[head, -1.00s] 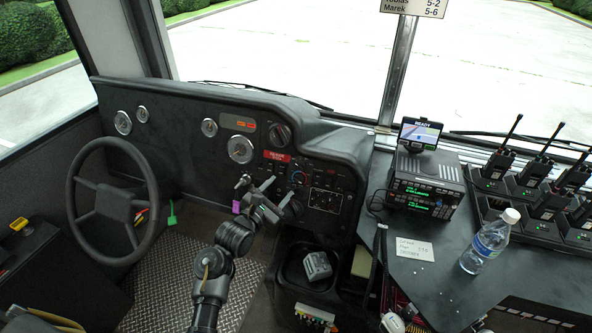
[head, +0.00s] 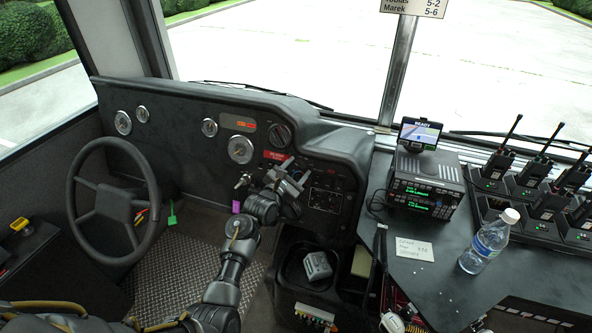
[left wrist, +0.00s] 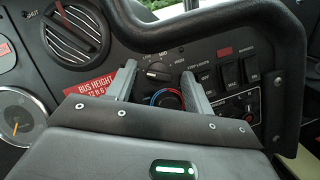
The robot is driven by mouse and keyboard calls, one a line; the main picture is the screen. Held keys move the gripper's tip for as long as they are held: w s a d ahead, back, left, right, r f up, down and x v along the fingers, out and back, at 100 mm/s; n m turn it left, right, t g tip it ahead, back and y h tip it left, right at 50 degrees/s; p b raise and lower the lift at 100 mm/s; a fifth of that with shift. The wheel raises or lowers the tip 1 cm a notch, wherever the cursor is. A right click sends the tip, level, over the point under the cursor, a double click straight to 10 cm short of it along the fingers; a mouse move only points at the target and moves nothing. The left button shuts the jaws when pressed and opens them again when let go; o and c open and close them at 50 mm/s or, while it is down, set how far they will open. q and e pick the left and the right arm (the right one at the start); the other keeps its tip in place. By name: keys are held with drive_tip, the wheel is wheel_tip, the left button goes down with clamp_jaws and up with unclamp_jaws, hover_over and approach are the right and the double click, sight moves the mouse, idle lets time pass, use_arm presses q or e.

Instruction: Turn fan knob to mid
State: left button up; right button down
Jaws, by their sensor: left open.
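The fan knob (left wrist: 158,71) is a small dark round knob on the dash panel, with MID printed above it and HIGH to its right. I cannot tell exactly where its pointer stands. My left gripper (head: 294,172) is open in front of the panel. In the left wrist view its two grey fingers (left wrist: 157,76) are spread, one on each side of the knob, with nothing held. I cannot tell whether a finger touches the panel. In the head view my gripper covers the knob area. My right gripper is not in view.
A red-and-blue ringed dial (left wrist: 167,98) sits just below the knob, partly hidden by my gripper. Rocker switches (left wrist: 228,73) are to the right. A round vent (left wrist: 74,32) and a red bus height label (left wrist: 88,85) are to the left. The steering wheel (head: 78,187) stands further left.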

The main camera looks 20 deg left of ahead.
use_arm(q)
drive_tip(key=c, duration=1)
drive_tip(key=shift+r, duration=0.1)
